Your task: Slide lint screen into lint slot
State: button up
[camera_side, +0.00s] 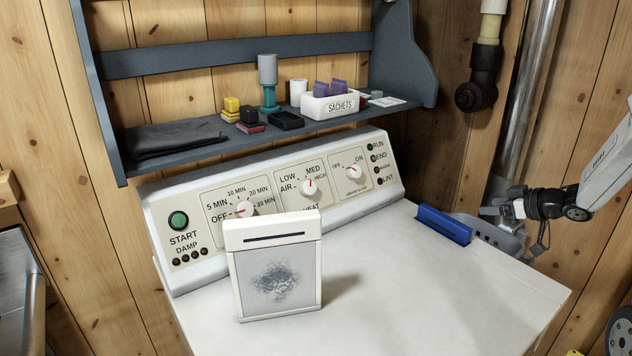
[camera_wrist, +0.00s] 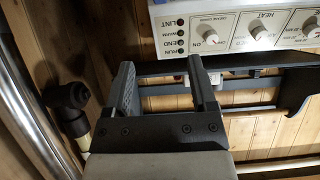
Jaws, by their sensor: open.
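A white upright housing (camera_side: 237,280) stands on the dryer top, with a dark narrow slot (camera_side: 274,239) across its sloped upper face and a grey lint-like patch on its front. A blue bar-like piece (camera_side: 444,225), which looks like the lint screen's handle, lies near the back right edge of the dryer top. A grey part (camera_side: 508,243) shows beside it, and I cannot tell whether they are joined. My gripper (camera_side: 490,209) is beyond the dryer's right edge, near and above the grey part. In the wrist view my gripper (camera_wrist: 162,72) is open, with nothing between its fingers.
The control panel (camera_side: 281,194) with its knobs runs along the back of the dryer top (camera_side: 420,290). A blue-grey shelf (camera_side: 215,148) above holds a sachets box (camera_side: 330,104), a folded dark cloth (camera_side: 172,138) and small items. Pipes stand at the back right. The front dryer top is clear.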

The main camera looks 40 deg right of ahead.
jog(key=a+f+g, duration=0.1)
jog(key=a+g, duration=0.1)
jog(key=a, duration=0.4)
jog(key=a+f+g+h, duration=0.1)
jog(key=a+g, duration=0.1)
jog(key=a, duration=0.5)
jog(key=a+f+g, duration=0.1)
jog(key=a+g, duration=0.1)
jog(key=a, duration=0.4)
jog(key=shift+s+a+f+m+g, duration=0.2)
jog(key=shift+a+f+m+g, duration=0.1)
jog(key=shift+f+g, duration=0.1)
jog(key=s+a+g, duration=0.1)
jog(key=a, duration=0.1)
jog(key=s+a+g, duration=0.1)
jog(key=s+a, duration=0.1)
jog(key=a, duration=0.1)
jog(key=s+a+f+y, duration=0.1)
jog(key=s+a, duration=0.1)
jog(key=shift+s+a+g, duration=0.15)
jog(key=shift+g, duration=0.25)
